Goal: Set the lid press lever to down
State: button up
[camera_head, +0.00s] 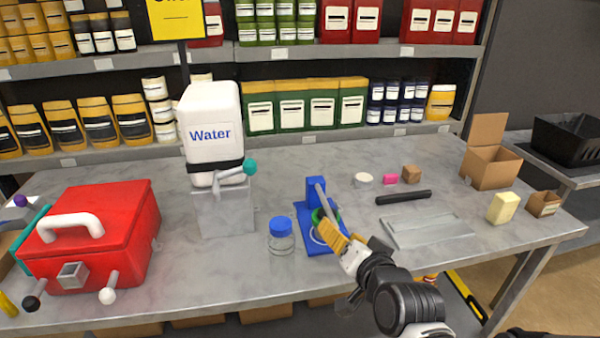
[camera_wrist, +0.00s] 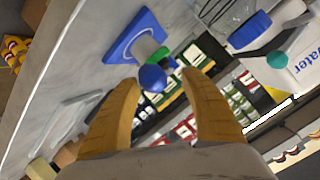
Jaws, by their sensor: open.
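The lid press (camera_head: 315,190) stands on the table, with a blue base plate and a blue post. Its grey lever (camera_head: 321,196) runs from the post top toward my gripper, and its lower end is hidden behind the fingers. My gripper (camera_head: 329,233) is open, with yellow fingers over the front of the press. In the wrist view, a blue knob (camera_wrist: 153,78) shows between the fingertips of my gripper (camera_wrist: 160,82), apparently the lever's end. Whether they touch it is unclear. The blue base (camera_wrist: 123,42) lies beyond. A green ring shape sits partly hidden at the press.
A jar with a blue lid (camera_head: 281,228) stands just left of the press. A water dispenser (camera_head: 211,130) and a red box (camera_head: 90,235) stand further left. A black bar (camera_head: 404,197), a clear tray (camera_head: 428,232) and small boxes lie right.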

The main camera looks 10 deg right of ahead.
notch_tip(320, 180, up, 8)
jog(key=shift+r, duration=0.15)
dwell(0.4)
jog(key=s+f+n+g, duration=0.6)
jog(key=s+f, duration=0.3)
jog(key=s, duration=0.3)
jog(key=shift+s+f+n+g+h, duration=0.2)
jog(key=shift+s+n+g+h, duration=0.15)
jog(key=shift+g, duration=0.25)
